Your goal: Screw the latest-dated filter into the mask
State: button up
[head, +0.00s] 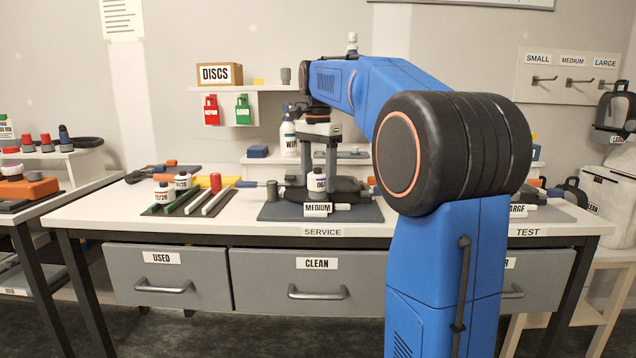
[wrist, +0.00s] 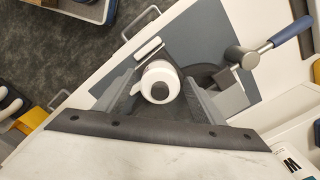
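My gripper (head: 318,182) points down over the dark mask (head: 346,189) on the grey mat marked MEDIUM. Its fingers stand on both sides of a white filter (head: 318,178) with a dark date label and appear closed on it. In the wrist view, the filter (wrist: 158,82) shows end-on between the fingertips, with a dark centre. The mask (wrist: 200,76) is partly hidden under the filter and fingers. I cannot tell whether the filter touches the mask. Two other white filters, the front one (head: 163,192) and the rear one (head: 183,181), stand at the left; their dates end in /28.
Coloured rails (head: 205,200) lie left of the mat (head: 275,211). A wipe bottle (head: 288,136) is behind. Drawers marked USED (head: 162,272) and CLEAN (head: 316,280) are shut. The bench's front strip is mostly clear.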

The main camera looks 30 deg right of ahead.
jog(key=n, duration=0.7)
jog(key=shift+n, duration=0.4)
jog(key=n, duration=0.3)
jog(key=shift+n, duration=0.4)
jog(key=n, duration=0.3)
jog(key=shift+n, duration=0.4)
jog(key=n, duration=0.5)
jog(key=shift+n, duration=0.4)
jog(key=n, duration=0.6)
